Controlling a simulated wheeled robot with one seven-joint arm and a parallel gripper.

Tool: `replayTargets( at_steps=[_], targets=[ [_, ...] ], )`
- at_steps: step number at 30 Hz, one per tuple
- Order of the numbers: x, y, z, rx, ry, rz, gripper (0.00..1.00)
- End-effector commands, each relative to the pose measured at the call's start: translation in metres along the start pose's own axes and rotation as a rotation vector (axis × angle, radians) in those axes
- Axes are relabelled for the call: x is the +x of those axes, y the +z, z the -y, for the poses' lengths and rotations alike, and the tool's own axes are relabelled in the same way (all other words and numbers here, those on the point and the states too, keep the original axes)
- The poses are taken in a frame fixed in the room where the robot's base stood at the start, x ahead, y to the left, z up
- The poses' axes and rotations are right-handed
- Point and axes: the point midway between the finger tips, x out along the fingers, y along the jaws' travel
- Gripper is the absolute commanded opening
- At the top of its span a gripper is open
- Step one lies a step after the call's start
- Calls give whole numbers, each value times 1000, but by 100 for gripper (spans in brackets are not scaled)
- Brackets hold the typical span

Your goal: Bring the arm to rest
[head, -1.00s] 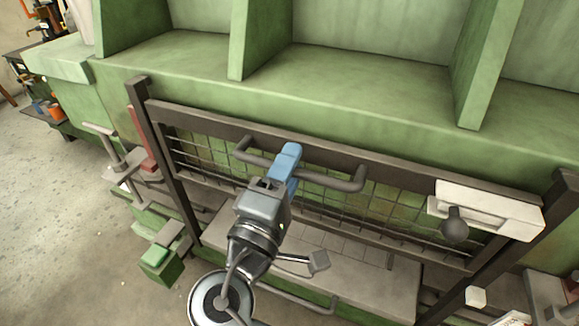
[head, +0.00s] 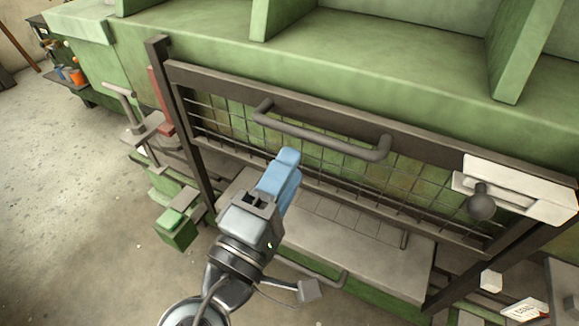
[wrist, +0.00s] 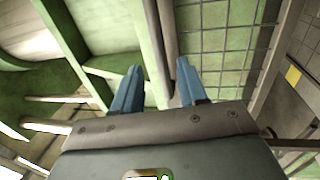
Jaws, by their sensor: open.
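My gripper (head: 284,172) has blue fingers and is in the middle of the head view, in front of a mesh guard (head: 340,175) in a dark frame. A dark bar handle (head: 320,139) is fixed across the guard, just beyond and above the fingertips in the head view. In the wrist view my gripper (wrist: 160,85) shows two blue fingers spread apart. The handle (wrist: 158,50) shows there as a grey bar between and past the fingertips. Nothing is held. I cannot tell the exact gap between fingers and handle.
A green machine body (head: 220,50) stands behind the guard. A white latch box with a dark round knob (head: 482,206) is at the guard's right. A grey step (head: 350,245) lies below. A green pedal box (head: 178,229) is at lower left. The floor at left is clear.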

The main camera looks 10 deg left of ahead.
Motion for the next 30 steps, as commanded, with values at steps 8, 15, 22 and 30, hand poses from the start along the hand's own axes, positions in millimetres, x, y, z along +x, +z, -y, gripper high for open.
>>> replayTargets(
  at_steps=[8,15,22,30],
  targets=[
    [0,0,0,0,0,0,42],
    [1,20,34,3,-83,-42,42],
    [-20,86,123,98,-350,-154,42],
    [-78,167,178,362,-628,-208,42]
  ],
)
